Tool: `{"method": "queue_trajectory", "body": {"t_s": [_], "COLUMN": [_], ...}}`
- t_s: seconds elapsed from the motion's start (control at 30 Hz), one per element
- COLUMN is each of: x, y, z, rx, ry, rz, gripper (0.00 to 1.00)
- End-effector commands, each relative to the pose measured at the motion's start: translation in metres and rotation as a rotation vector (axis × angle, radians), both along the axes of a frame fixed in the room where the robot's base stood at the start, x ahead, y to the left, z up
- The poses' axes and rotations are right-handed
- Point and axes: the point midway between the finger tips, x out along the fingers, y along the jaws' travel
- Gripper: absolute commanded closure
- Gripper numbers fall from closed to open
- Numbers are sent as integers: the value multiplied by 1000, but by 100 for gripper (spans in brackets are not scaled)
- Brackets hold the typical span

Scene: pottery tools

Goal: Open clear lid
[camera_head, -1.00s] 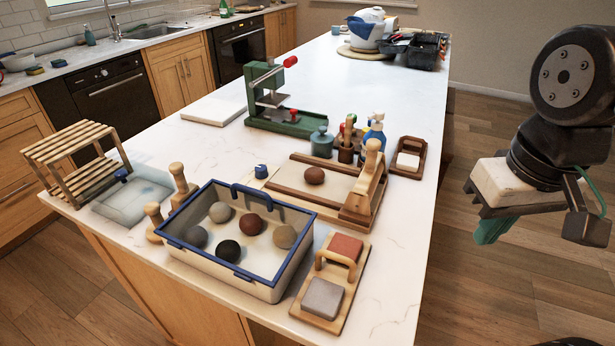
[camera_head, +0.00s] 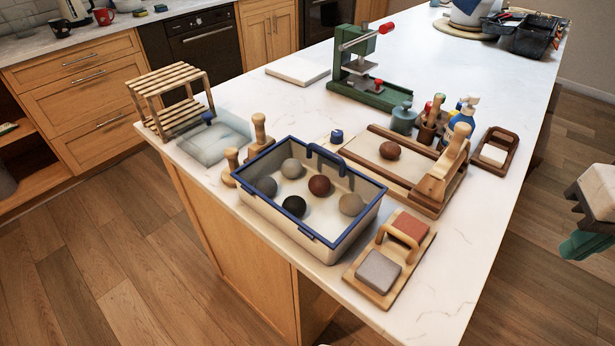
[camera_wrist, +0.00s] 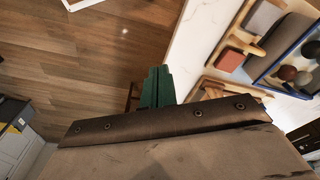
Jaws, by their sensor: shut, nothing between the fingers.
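A low translucent box (camera_head: 228,143) with a flat clear top and a small blue knob (camera_head: 208,117) sits at the left end of the white counter. A blue-rimmed bin (camera_head: 352,231) holding several clay balls stands to its right, with a blue handle at its back edge. I cannot tell whether clear material covers the bin. My gripper (camera_head: 582,246) is at the right edge of the head view, off the counter's side and far from both. In the wrist view its green fingers (camera_wrist: 157,86) are together and empty, with floor and the counter edge beyond.
A slatted wooden rack (camera_head: 173,95) stands left of the translucent box, and wooden stamps (camera_head: 260,130) stand right of it. A wooden block tray (camera_head: 391,258) is at the front. A green press (camera_head: 362,72) and tool holders are behind. The counter's right front is bare.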

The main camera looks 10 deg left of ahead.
Motion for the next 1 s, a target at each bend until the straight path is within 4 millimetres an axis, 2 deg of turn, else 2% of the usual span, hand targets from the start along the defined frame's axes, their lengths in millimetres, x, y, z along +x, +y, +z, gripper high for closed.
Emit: {"method": "queue_trajectory", "body": {"t_s": [0.03, 0.1, 0.13, 0.27, 0.37, 0.47, 0.57, 0.7, 0.8, 0.9, 1.0], "x": [0, 0, 0, 8, 31, 60, 87, 117, 133, 146, 164], "y": [0, 2, 4, 25, 54, 93, 141, 218, 270, 310, 332], "z": [0, 0, -1, -9, -6, 0, 4, 4, 4, 6, 16], "rx": [0, 1, 0, -4, -26, -63, -102, -159, -192, -217, -229], "ry": [0, 0, 5, 66, 114, 139, 150, 141, 117, 87, 42], "rz": [1, 12, 24, 126, 258, 410, 559, 764, 885, 970, 1012], "gripper": [89, 69, 67, 67, 67, 67, 67, 67, 67, 67, 67]}}
